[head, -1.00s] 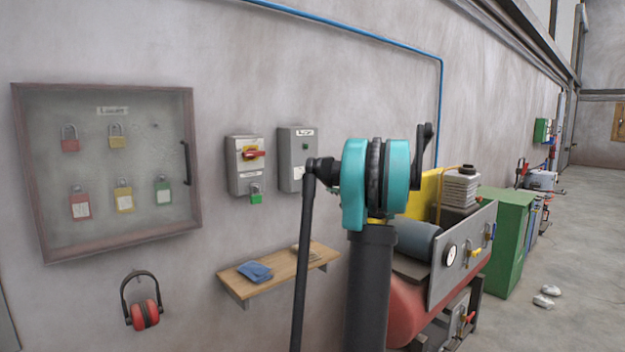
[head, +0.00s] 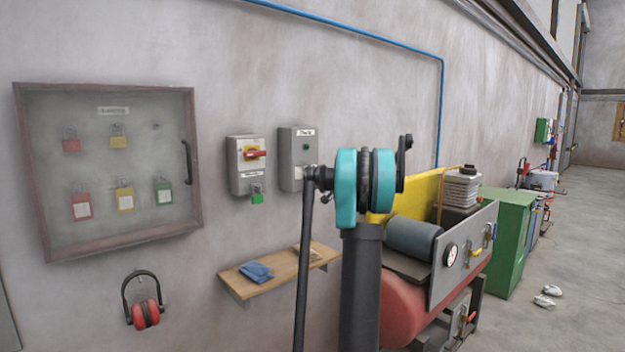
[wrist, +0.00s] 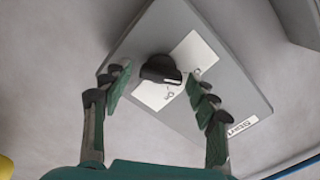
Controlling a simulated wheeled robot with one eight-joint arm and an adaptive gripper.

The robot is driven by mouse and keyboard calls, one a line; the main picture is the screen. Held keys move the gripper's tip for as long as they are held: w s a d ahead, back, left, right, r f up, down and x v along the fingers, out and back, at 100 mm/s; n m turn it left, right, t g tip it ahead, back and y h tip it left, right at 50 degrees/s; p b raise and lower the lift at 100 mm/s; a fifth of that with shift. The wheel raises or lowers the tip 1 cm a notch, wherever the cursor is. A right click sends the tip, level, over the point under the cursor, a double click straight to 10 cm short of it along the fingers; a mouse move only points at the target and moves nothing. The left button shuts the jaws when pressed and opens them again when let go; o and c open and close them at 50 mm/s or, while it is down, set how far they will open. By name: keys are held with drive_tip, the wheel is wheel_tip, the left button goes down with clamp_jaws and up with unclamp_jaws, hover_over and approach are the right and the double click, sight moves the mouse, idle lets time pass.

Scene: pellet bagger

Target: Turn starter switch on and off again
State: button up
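The starter switch is a black rotary knob (wrist: 160,69) on a white plate (wrist: 184,64) marked "On", on the front of a grey box (wrist: 215,62) in the wrist view. My gripper (wrist: 160,80) is open, with one green-padded finger to each side of the knob. There is a gap between each finger and the knob, and it holds nothing.
A grey box with a red-yellow switch (head: 247,165) and green padlock is at left of it. A wooden shelf (head: 290,270) with a blue cloth (head: 256,272) is below. A lock cabinet (head: 108,243) hangs further left. A red machine (head: 405,305) stands at right.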

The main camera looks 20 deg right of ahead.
drive_tip(key=c, duration=0.9)
drive_tip(key=shift+c, duration=0.2)
drive_tip(key=shift+m, duration=0.3)
drive_tip(key=m, duration=1.1)
drive_tip(key=shift+f, duration=0.25)
drive_tip(key=shift+m, duration=0.3)
drive_tip(key=o, duration=1.2)
drive_tip(key=shift+c, duration=0.2)
